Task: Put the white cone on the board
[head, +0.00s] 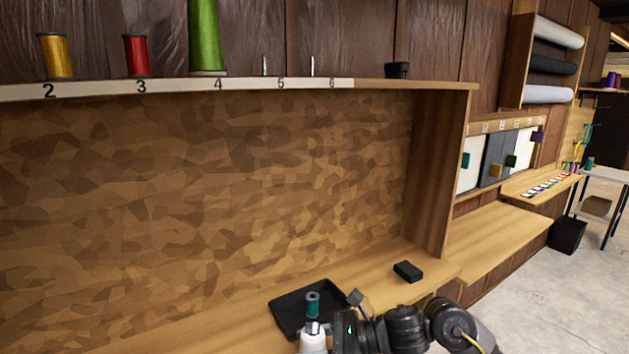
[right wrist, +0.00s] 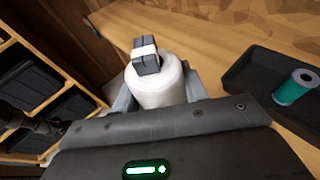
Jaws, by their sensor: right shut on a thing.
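The white cone (head: 314,344) is at the bottom of the head view, cut off by the frame edge. It is large in the right wrist view (right wrist: 161,92). My right gripper (head: 313,328) is shut on it near its narrow top; the grey fingers also show in the right wrist view (right wrist: 146,55). The board (head: 268,84) is a pale numbered ledge above the bench. It bears a yellow spool (head: 56,57) at 2, a red spool (head: 136,56) at 3 and a green cone (head: 205,38) at 4. Thin bare pegs stand at 5 (head: 264,66) and 6 (head: 312,66). My left gripper is not in view.
A black tray (head: 281,310) with a teal spool (head: 313,304) lies beside the held cone. A small black box (head: 408,271) lies on the bench (head: 372,278). Another black object (head: 397,70) sits at the ledge's right end. A wooden side panel (head: 436,175) stands at the right.

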